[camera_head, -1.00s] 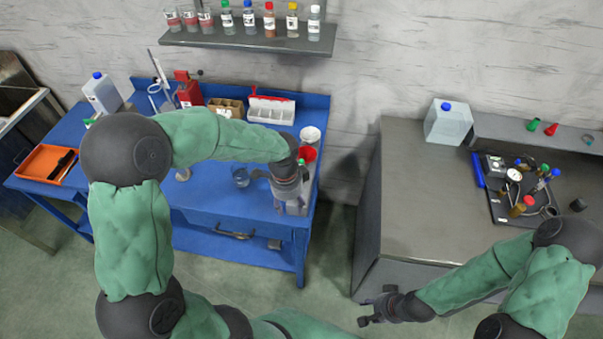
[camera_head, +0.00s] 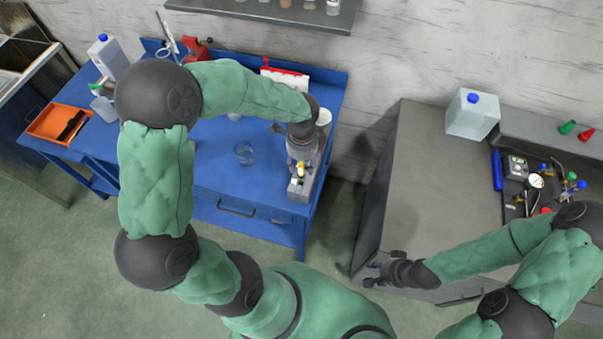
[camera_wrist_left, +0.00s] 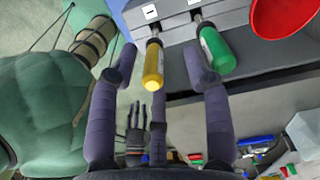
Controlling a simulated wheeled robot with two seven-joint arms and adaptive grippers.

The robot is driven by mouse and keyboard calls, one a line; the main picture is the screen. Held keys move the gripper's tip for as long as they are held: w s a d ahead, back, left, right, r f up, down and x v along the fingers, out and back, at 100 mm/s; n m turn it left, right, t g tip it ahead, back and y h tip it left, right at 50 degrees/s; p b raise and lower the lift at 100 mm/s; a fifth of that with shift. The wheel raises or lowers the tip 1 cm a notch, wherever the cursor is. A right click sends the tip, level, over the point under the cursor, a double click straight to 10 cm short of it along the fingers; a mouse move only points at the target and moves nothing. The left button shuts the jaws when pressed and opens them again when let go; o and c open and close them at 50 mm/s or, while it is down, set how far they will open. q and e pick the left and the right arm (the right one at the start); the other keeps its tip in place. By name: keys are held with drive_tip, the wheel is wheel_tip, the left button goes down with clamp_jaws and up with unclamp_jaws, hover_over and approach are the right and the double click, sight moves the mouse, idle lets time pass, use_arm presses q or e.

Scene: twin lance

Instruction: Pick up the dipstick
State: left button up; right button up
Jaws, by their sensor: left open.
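A rod with a yellow handle (camera_wrist_left: 153,65) and one with a green handle (camera_wrist_left: 217,50) stick out of a grey labelled block (camera_wrist_left: 237,20). I cannot tell for certain which is the dipstick. My left gripper (camera_wrist_left: 160,58) is open, with the yellow handle between its spread fingers and no visible grip on it. The green handle is beside the right-hand finger. In the head view the yellow handle (camera_head: 301,168) shows at the block, just below my left gripper (camera_head: 298,150). My right gripper (camera_head: 378,270) is open and empty beside the grey cabinet.
The blue bench (camera_head: 215,170) carries a glass beaker (camera_head: 244,152), a white jug (camera_head: 107,55) and an orange tray (camera_head: 58,122). A red funnel (camera_wrist_left: 285,15) is close to the green handle. The grey cabinet (camera_head: 440,170) on the right has a clear left half.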

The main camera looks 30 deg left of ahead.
sight(301, 174)
use_arm(q)
drive_tip(key=shift+s+f+b, duration=0.15)
drive_tip(key=shift+f+b, duration=0.1)
drive_tip(key=shift+f, duration=1.1)
drive_tip(key=shift+s+f+b, duration=0.15)
drive_tip(key=shift+f+b, duration=0.1)
drive_tip(key=shift+f, duration=1.1)
drive_tip(key=shift+r, duration=0.1)
drive_tip(key=shift+c, duration=0.3)
clamp_jaws()
